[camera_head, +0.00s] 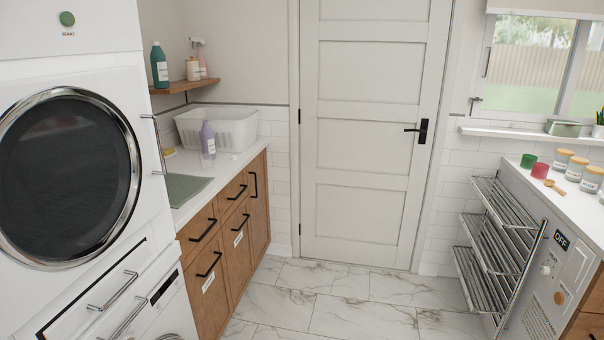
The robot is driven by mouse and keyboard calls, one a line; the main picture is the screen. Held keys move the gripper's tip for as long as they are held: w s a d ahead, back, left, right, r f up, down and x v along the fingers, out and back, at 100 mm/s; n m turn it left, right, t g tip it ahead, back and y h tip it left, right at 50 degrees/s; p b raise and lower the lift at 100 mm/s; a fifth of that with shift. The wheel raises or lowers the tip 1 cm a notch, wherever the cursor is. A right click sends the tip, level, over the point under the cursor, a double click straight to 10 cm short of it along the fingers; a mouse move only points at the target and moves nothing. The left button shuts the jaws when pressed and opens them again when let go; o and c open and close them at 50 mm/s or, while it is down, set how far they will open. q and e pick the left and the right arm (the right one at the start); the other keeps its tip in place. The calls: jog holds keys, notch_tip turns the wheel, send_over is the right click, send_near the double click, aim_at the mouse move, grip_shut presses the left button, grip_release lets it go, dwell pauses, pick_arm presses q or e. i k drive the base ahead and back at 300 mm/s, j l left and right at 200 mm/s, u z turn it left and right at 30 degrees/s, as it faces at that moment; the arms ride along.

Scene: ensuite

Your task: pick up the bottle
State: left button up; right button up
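A purple bottle (208,140) with a white label stands upright on the white counter at the left, in front of a white basket. A teal bottle (159,65) with a white label stands on the wooden shelf above. A pinkish spray bottle (200,60) with a white label stands on the same shelf. The picture does not tell which bottle the task means. Neither of my grippers is in view.
The white basket (232,128) sits at the counter's back. A washer (65,175) fills the left side. A metal rack (495,245) stands at the right, below a counter (575,205) with jars. The tiled floor (350,305) is clear up to the shut door (365,130).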

aim_at(206, 137)
jog(key=i, duration=1.9)
